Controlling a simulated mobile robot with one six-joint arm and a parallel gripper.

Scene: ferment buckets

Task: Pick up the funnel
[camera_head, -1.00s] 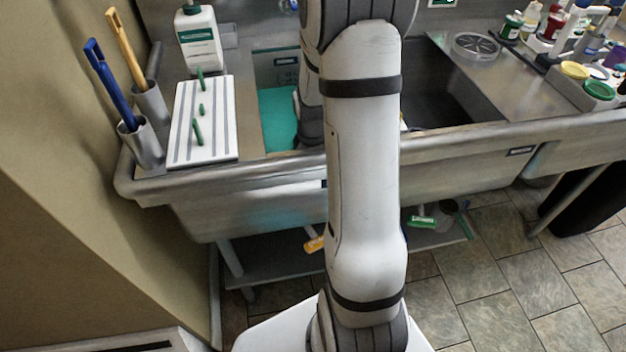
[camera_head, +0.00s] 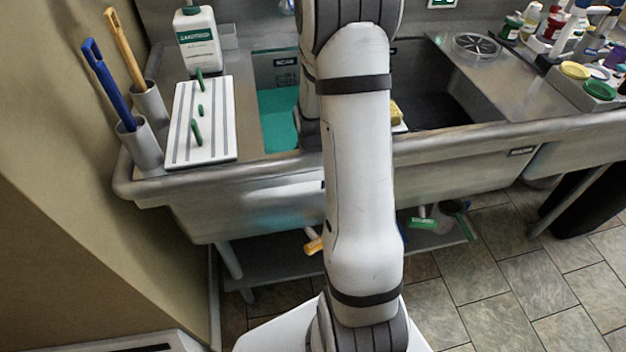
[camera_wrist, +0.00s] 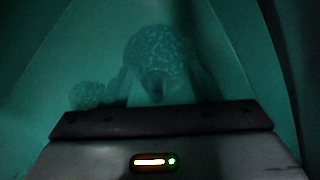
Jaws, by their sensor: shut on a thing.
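In the wrist view, a rounded, mottled thing, which looks like the funnel (camera_wrist: 158,48), lies in dim teal water. A short dark spout-like part faces the camera. My gripper (camera_wrist: 163,80) is under the water with one finger on each side of that part, shut on it. The murk blurs where the fingers touch. In the head view, my arm hides the gripper and the funnel, reaching down into the left basin of teal water (camera_head: 278,115).
A smaller mottled round thing (camera_wrist: 88,95) lies left of the gripper. A white board (camera_head: 205,145) with green pegs and a white bottle (camera_head: 198,40) stand left of the basin. A yellow block (camera_head: 396,112) shows beside my arm. The right basin (camera_head: 450,100) looks mostly empty.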

